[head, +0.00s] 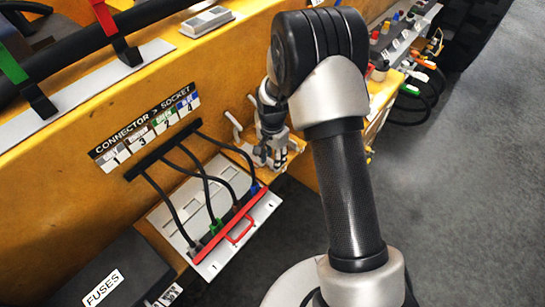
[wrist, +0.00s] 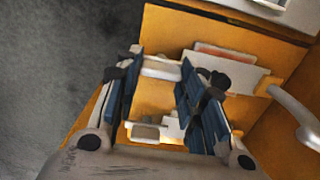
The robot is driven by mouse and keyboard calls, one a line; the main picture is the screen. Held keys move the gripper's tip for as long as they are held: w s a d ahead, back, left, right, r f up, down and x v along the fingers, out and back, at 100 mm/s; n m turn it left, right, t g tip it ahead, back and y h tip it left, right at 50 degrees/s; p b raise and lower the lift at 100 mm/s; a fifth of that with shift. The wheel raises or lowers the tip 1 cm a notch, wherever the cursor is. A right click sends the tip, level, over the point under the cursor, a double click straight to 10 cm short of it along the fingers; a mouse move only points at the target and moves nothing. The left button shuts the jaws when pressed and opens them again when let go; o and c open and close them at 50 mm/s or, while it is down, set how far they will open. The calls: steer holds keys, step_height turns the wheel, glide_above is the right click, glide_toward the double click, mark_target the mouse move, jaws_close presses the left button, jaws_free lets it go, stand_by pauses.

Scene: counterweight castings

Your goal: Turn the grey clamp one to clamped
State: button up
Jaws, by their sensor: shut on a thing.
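My gripper (head: 272,157) is low beside the yellow machine body, close to a yellow ledge. In the wrist view its two blue-padded fingers stand apart with a pale grey bar (wrist: 161,68) between their tips. The bar looks like the grey clamp's handle, and the fingers are shut on it. A white bracket (wrist: 155,131) shows lower between the fingers. A second pale grey lever (wrist: 295,115) stands to the right, outside the fingers; it also shows left of my gripper in the head view (head: 233,126). I cannot read a number on either, and the fingers hide the held part's ends.
Left of my gripper is a connector panel (head: 175,213) with black cables and a red handle (head: 239,230). A black fuse box (head: 111,272) is lower left. Red (head: 117,35) and green (head: 13,67) straps hold a black hose. Grey floor (head: 470,190) is clear at right.

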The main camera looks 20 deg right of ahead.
steer(key=shift+c, duration=0.2)
steer(key=o, duration=1.1)
steer(key=shift+r, duration=0.15)
step_height(320, 180, up, 12)
steer(key=shift+f, duration=0.1)
